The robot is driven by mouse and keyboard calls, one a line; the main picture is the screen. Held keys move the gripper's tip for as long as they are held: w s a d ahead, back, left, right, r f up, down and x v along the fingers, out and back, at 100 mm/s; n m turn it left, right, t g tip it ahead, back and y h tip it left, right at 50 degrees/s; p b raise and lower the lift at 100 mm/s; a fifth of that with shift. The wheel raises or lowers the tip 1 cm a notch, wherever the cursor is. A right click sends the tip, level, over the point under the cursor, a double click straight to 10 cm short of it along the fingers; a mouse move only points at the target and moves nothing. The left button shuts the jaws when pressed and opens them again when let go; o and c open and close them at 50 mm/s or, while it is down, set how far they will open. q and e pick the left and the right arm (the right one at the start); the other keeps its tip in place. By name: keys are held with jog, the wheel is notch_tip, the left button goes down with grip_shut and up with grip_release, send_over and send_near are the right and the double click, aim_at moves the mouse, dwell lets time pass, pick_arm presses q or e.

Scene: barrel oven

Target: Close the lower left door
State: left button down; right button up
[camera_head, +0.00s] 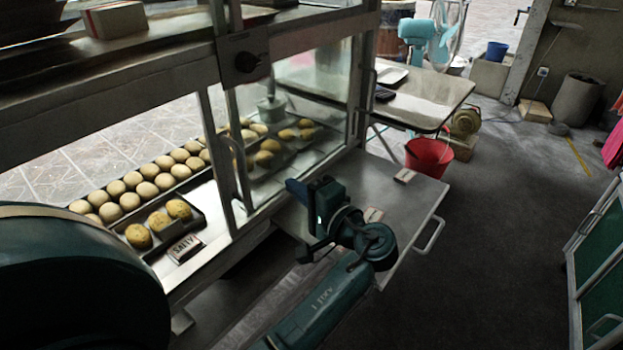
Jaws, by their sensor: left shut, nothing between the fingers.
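A metal and glass cabinet (218,75) fills the left and centre, with a vertical bar handle (240,172) on its front frame. A flat metal panel (395,160) with a bar handle (430,234) on its outer edge juts out at the cabinet's lower right. I cannot tell for certain which part is the lower left door. My left gripper (298,190) is shut and empty. It appears in front of the cabinet's glass and over the metal panel; contact cannot be made out. My right gripper is not in view.
Trays of round buns (147,190) and a small box (185,249) sit at the cabinet's left. A red bucket (429,158) stands behind the metal panel. A green-panelled unit with a handle (603,325) stands at the far right. The dark floor between is clear.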

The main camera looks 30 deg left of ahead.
pick_arm(q)
send_near(250, 152)
jog(key=shift+n+g+y, duration=0.3)
jog(key=shift+g, duration=0.1)
jog(key=x, duration=0.4)
jog(key=shift+w+a+f, duration=0.15)
jog(key=shift+w+f, duration=0.1)
jog(key=shift+w, duration=0.05)
jog(key=shift+s+d, duration=0.1)
jog(key=shift+s, duration=0.85)
jog(key=shift+s+d, duration=0.15)
jog(key=shift+s, duration=0.85)
